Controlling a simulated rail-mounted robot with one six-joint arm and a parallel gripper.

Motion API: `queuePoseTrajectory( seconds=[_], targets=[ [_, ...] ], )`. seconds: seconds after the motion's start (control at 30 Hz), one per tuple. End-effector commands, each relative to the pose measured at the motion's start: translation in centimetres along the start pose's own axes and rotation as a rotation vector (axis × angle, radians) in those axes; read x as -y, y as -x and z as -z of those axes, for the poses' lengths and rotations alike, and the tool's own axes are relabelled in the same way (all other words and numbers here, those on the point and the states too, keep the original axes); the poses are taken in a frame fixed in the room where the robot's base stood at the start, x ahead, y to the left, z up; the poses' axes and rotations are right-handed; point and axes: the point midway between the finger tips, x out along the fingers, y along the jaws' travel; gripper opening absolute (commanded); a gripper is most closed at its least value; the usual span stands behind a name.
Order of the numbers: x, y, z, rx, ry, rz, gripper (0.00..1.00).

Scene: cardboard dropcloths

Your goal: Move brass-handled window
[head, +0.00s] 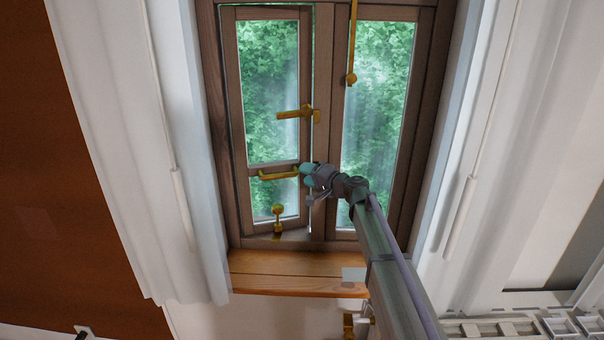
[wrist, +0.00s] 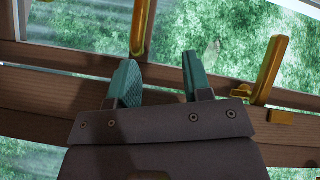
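The brown window has two sashes, and the left sash (head: 290,200) seems slightly ajar, with a thin bright gap along its right edge. Its brass lever handle (head: 293,113) sticks out to the left; it shows at the right of the wrist view (wrist: 269,68). A brass pull bar (head: 278,175) sits lower on the sash, and also shows at the top of the wrist view (wrist: 142,25). My gripper (head: 308,174) is by the bar's right end. In the wrist view its teal fingers (wrist: 163,80) are apart with nothing between them. The bar's end appears close to the left finger; contact cannot be told.
A wooden sill (head: 290,270) lies below. White curtains or panels (head: 130,150) flank the window. A radiator (head: 510,328) is at bottom right.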

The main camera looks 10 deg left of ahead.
Motion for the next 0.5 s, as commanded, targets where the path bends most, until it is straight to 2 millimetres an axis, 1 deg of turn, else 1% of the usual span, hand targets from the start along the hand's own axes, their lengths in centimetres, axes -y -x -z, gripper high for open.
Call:
queuePoseTrajectory(
  seconds=[0.37, 0.43, 0.47, 0.5],
  targets=[
    [-0.2, 0.1, -0.1, 0.003, 0.0, 0.0, 0.46],
    [0.4, -0.6, -1.2, 0.018, 0.001, 0.005, 0.46],
    [0.9, -0.9, -2.6, 0.032, 0.008, 0.001, 0.46],
    [1.2, -1.2, -4.8, 0.021, -0.025, -0.04, 0.46]
  ],
)
